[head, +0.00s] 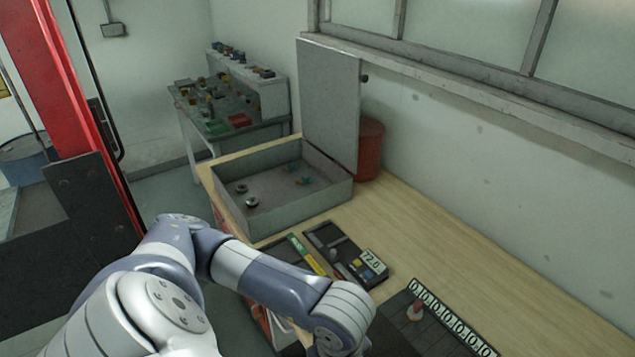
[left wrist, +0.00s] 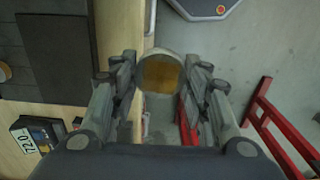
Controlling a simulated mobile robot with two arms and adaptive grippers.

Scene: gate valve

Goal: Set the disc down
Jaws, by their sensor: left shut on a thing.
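The disc (left wrist: 161,74), round with a grey rim and a brownish-orange face, is held between the two fingers of my left gripper (left wrist: 162,80) in the left wrist view. The gripper is shut on it. Behind the disc, that view shows the bench's front edge and the floor. In the head view my left arm comes in from the lower left and ends low in the picture; the fingers and the disc cannot be made out there. My right gripper is in neither view.
Bare wood lies right of the tray.

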